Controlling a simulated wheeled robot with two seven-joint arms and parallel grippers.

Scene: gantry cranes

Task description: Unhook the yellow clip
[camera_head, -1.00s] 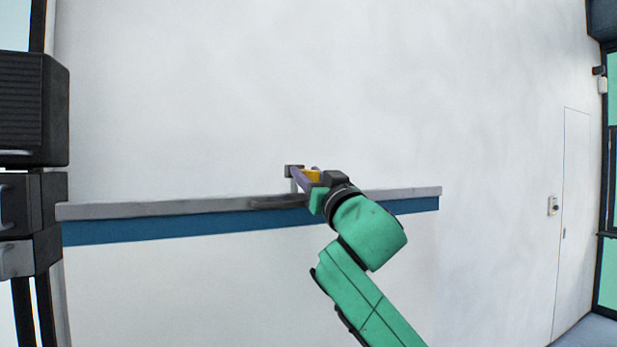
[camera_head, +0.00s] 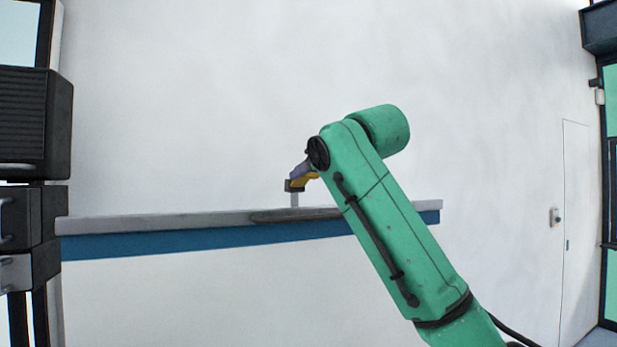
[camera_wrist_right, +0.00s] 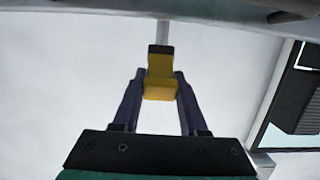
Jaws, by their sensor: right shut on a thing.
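The yellow clip (camera_head: 305,181) is at the middle of the head view, just above the shelf. It is against a small dark block (camera_head: 293,186) on top of a thin grey post (camera_head: 295,200). My right gripper (camera_wrist_right: 160,82) is shut on the yellow clip, which also shows between its purple fingers in the right wrist view (camera_wrist_right: 160,90). There the clip's far end meets the dark block (camera_wrist_right: 158,51); I cannot tell whether they are joined. My green right arm hides most of the right gripper in the head view. My left gripper is not in view.
A grey shelf (camera_head: 160,222) with a blue front band (camera_head: 200,240) runs along the white wall. A dark elongated thing (camera_head: 290,215) lies on the shelf behind my arm. A black cabinet (camera_head: 35,125) stands at the left. The wall above the shelf is clear.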

